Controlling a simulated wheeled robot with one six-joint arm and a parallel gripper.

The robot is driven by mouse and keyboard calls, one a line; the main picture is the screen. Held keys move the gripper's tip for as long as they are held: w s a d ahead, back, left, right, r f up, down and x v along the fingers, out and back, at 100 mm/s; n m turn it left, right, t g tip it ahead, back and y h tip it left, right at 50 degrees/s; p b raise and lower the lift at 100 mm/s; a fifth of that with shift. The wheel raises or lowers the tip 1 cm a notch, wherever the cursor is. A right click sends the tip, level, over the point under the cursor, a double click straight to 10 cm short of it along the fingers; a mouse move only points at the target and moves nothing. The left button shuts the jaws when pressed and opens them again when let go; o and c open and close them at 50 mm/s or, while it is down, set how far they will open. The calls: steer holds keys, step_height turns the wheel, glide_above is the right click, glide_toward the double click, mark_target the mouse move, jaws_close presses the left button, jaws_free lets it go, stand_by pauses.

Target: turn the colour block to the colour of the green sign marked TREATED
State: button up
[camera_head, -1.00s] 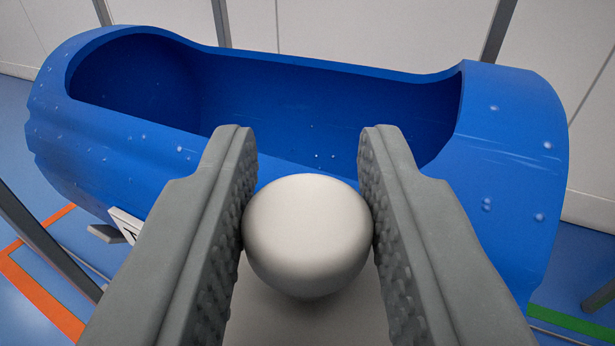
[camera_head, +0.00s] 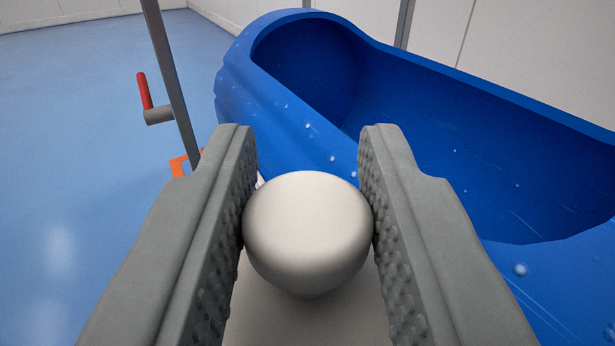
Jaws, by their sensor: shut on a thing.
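My gripper (camera_head: 308,205) is shut on a white, rounded knob-like piece (camera_head: 308,225), with a finger pressed to each side. A paler part continues below the piece toward the camera; its full shape is hidden. The blue tub (camera_head: 285,115) lies beyond the gripper, from the upper middle to the right edge, with its hollow open toward me. No colour block and no green TREATED sign can be made out in this view.
A grey post (camera_head: 168,75) stands left of the tub. A crank with a red handle (camera_head: 144,91) sticks out from it. Orange floor marking (camera_head: 180,167) shows at its foot. The blue floor (camera_head: 70,150) at left is clear. A pale wall (camera_head: 480,40) stands behind the tub.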

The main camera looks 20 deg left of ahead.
steer(key=shift+n+g+y, duration=0.4)
steer(key=shift+n+y, duration=0.1)
steer(key=shift+y, duration=0.5)
steer(key=o, duration=0.9)
steer(key=shift+o, duration=0.2)
steer(key=v, duration=1.7)
steer(key=shift+d+r, duration=0.2)
steer(key=shift+r, duration=0.05)
steer(key=shift+s, duration=0.1)
